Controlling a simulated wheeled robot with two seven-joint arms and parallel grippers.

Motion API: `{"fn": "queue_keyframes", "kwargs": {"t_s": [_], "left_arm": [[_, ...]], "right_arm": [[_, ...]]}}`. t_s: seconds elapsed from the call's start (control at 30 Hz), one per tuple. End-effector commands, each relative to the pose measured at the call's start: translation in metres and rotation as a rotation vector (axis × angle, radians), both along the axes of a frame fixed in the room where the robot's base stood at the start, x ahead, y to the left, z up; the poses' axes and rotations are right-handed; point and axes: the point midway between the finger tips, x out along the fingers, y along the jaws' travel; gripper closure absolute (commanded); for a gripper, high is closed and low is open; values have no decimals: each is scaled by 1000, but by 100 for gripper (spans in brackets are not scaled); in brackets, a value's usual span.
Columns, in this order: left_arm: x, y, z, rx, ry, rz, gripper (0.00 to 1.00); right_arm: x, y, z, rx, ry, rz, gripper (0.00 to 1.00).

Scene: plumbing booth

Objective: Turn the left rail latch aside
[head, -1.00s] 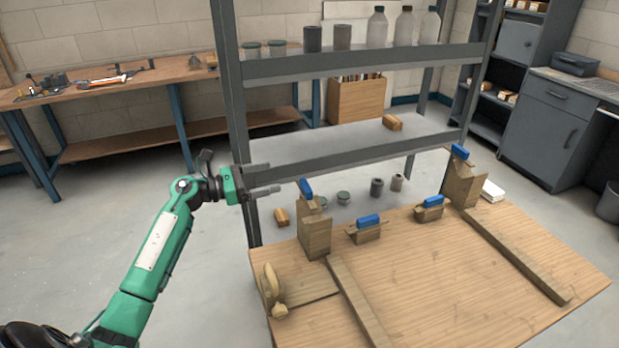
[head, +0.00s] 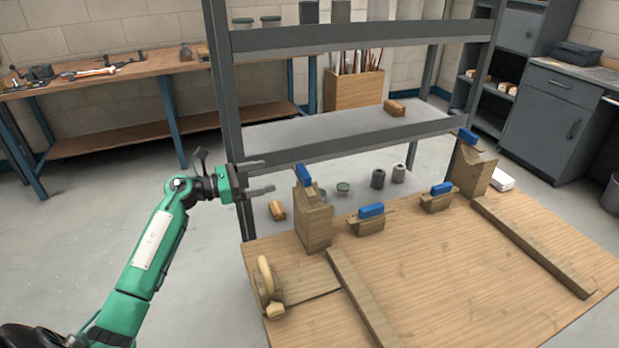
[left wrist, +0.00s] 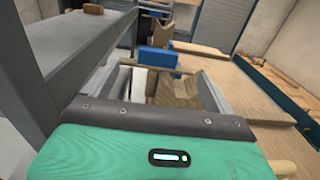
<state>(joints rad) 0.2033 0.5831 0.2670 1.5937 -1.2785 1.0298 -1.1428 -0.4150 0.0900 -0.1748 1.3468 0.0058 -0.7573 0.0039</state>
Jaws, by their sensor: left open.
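The left wooden post (head: 313,227) stands at the back left of the wooden bench top (head: 430,270), with a blue latch (head: 303,176) on its top. The blue latch also shows in the left wrist view (left wrist: 160,61), beyond the fingers. My left gripper (head: 268,178) is open and empty, left of the latch and apart from it, with its fingers pointing right towards it. In the left wrist view my left gripper (left wrist: 166,88) has its two fingers apart, with part of the wooden post showing between them. My right gripper is not in view.
A dark metal shelf frame (head: 340,148) stands close behind the bench and my left gripper. Two blue-topped wooden blocks (head: 370,211) (head: 442,189) and a right post (head: 471,166) line the back edge. Wooden rails (head: 360,295) (head: 530,245) lie on the bench top. A round-handled wooden piece (head: 266,280) sits front left.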

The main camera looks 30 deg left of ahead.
Motion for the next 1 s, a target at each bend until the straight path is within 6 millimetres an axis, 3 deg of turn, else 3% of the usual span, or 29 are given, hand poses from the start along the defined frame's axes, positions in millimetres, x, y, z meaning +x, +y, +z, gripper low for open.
{"fn": "queue_keyframes", "kwargs": {"t_s": [0.03,0.27,0.8,1.0], "left_arm": [[0,0,-7,0,0,0,11],[5,-5,-9,-1,0,0,11],[79,-76,-6,-4,-1,0,11],[96,-92,-8,-1,1,0,11]], "right_arm": [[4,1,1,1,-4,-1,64],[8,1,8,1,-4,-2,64],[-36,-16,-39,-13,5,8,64],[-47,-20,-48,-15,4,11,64]]}}
